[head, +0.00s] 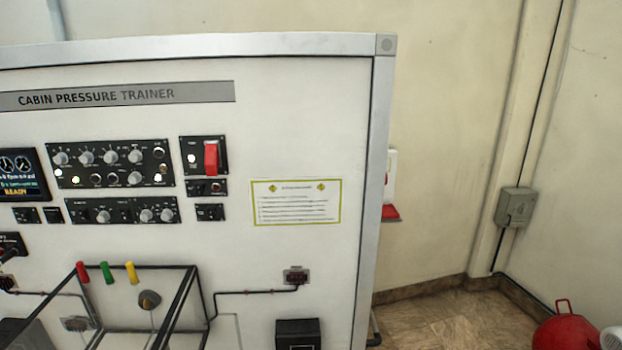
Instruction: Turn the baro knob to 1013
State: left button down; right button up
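The cabin pressure trainer panel (300,120) fills the left and middle of the head view. An upper black knob module (110,163) carries several grey knobs in two rows. A lower black knob module (121,211) has a grey knob (103,216) at its left and two more (156,215) at its right. The labels are too small to read, so I cannot tell which knob is the baro knob or where it points. A small display (20,176) at the left edge shows two dials and the word READY. Neither of my grippers is in view.
A red guarded switch (211,157) sits right of the knobs. Below, a dark frame (190,290) stands near red, green and yellow handles (105,273). A yellow-edged placard (296,202) is on the panel. A red container (566,330) stands on the floor at right.

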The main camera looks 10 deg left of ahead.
aim_at(166, 214)
jog(key=u, duration=1.25)
